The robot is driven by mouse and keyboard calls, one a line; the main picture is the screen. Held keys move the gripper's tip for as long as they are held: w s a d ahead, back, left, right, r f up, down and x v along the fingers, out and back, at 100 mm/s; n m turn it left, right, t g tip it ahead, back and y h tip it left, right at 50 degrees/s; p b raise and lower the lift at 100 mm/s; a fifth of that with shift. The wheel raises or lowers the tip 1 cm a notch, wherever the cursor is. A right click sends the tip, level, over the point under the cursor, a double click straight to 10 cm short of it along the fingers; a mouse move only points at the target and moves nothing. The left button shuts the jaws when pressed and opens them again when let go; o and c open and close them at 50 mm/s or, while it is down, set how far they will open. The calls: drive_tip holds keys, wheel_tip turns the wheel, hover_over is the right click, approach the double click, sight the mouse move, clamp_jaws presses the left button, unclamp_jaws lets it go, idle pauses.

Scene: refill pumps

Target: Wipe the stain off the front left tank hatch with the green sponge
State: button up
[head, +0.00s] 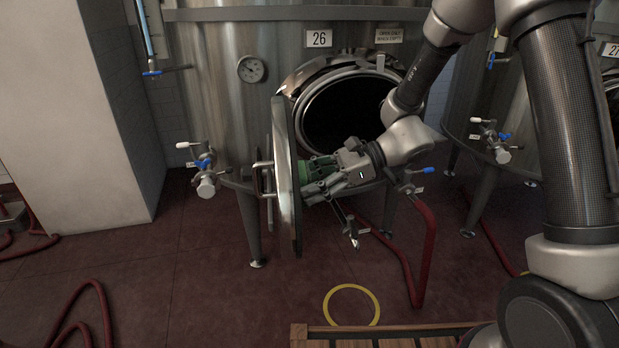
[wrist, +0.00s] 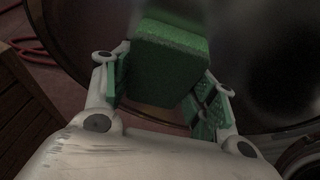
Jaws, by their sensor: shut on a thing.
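My gripper (head: 322,178) is shut on the green sponge (head: 304,171), at the inner face of the open hatch door. In the wrist view the sponge (wrist: 165,65) sits between the two fingers (wrist: 162,92), its far end at the dark door surface. I cannot tell whether it touches the door. The hatch door (head: 284,176) of tank 26 stands swung open, seen nearly edge-on in the head view. In the wrist view the door's inner face (wrist: 265,60) is dark and shiny. I cannot make out a stain on it.
Tank 26 (head: 215,70) has a dark round opening (head: 345,112) right behind my gripper. Valves with blue handles (head: 205,170) stick out beside the door. A red hose (head: 428,255) and a yellow ring (head: 351,288) lie below. Another tank (head: 500,110) stands at the right.

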drive_tip(key=shift+s, duration=1)
drive_tip(key=shift+d, duration=0.15)
drive_tip(key=shift+w+d, duration=0.2)
drive_tip(key=shift+d, duration=0.75)
drive_tip(key=shift+w+d, duration=0.15)
drive_tip(key=shift+d, duration=0.8)
drive_tip(key=shift+w+d, duration=0.2)
drive_tip(key=shift+d, duration=0.75)
drive_tip(key=shift+d, duration=0.15)
drive_tip(key=shift+w+d, duration=0.15)
drive_tip(key=shift+d, duration=0.55)
drive_tip(key=shift+w+d, duration=0.1)
drive_tip(key=shift+d, duration=0.55)
